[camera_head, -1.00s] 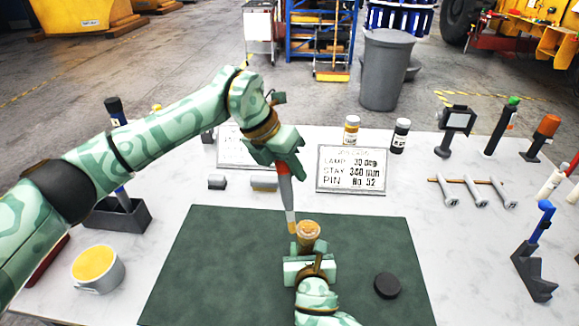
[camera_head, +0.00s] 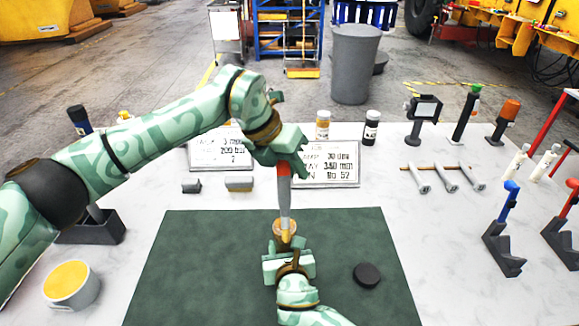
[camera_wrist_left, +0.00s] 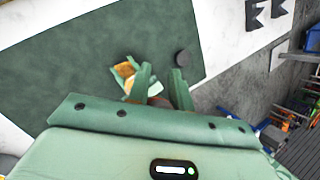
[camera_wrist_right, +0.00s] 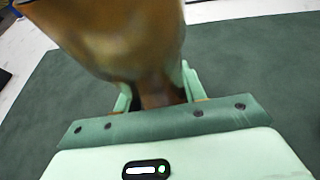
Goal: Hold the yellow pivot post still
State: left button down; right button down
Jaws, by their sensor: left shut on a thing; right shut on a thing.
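The yellow pivot post (camera_head: 276,228), brownish-yellow with a round top, stands over the green mat (camera_head: 200,270). My right gripper (camera_head: 287,262) is shut on it from the near side. In the right wrist view, the post (camera_wrist_right: 120,35) shows large and flared between the fingers. The left wrist view mostly hides the tool.
A black disc (camera_head: 367,275) lies on the mat right of the post. A cup with yellow contents (camera_head: 71,287) stands at front left. Two placards, the nearer to the middle (camera_head: 326,164), stand behind. The mat's left side is clear.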

pick_arm(q)
jog(key=a, duration=0.6)
jog(key=shift+w, duration=0.25)
jog(key=shift+r, duration=2.95)
notch_tip(320, 180, up, 3)
